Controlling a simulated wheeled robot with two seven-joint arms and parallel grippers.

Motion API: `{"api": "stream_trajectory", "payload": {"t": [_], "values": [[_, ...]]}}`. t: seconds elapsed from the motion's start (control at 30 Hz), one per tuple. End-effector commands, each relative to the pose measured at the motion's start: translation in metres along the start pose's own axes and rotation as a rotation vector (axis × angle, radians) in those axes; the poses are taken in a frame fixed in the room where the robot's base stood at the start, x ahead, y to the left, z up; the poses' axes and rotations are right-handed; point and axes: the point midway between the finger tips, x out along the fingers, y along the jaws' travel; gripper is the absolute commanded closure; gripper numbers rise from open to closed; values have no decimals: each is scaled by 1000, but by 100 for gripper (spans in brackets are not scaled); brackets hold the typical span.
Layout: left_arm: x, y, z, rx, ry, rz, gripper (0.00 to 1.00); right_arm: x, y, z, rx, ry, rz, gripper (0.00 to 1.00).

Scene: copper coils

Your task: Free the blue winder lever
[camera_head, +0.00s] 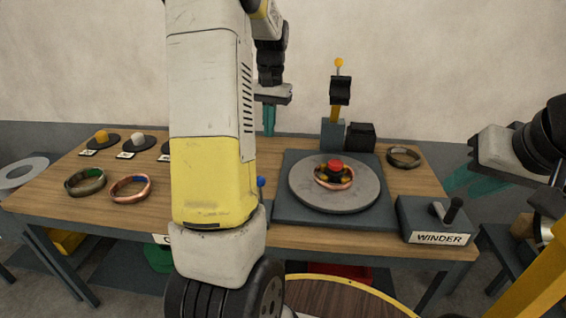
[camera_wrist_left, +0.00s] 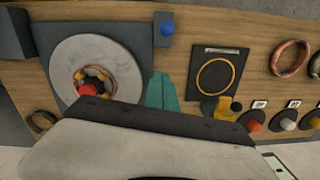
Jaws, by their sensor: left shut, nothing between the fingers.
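A blue knob (camera_head: 260,182) shows in the head view just right of my left arm, beside the turntable's dark base. In the left wrist view the blue knob (camera_wrist_left: 167,28) sits on a dark block against that base; my arm hides much of this area in the head view. My left gripper (camera_head: 269,122) is shut and empty above the table's back; its teal fingers (camera_wrist_left: 162,92) are apart from the knob in the wrist view. The winder box (camera_head: 437,238) carries a black-handled crank (camera_head: 451,210). My right gripper (camera_head: 472,180) appears open and empty beyond the table's right end.
A grey turntable (camera_head: 312,190) holds a copper coil around a red-topped hub (camera_head: 334,166). A yellow-tipped post (camera_head: 338,88) stands behind it. Coils lie at left (camera_head: 130,188) and right (camera_head: 403,157). A dark panel (camera_wrist_left: 199,60) with a yellow ring lies left of the turntable.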

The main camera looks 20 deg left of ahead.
Motion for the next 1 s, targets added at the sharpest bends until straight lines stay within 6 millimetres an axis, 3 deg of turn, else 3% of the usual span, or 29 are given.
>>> {"api": "stream_trajectory", "payload": {"t": [0.47,0.67,0.9,1.0], "values": [[7,-1,-1,0,-3,-1,100,0,0,0,0,0,0,71],[40,0,0,0,-8,-1,100,0,0,0,0,0,0,71],[92,-1,0,-1,-8,0,100,0,0,0,0,0,0,71],[104,-1,7,-2,-3,0,100,0,0,0,0,0,0,71]]}}
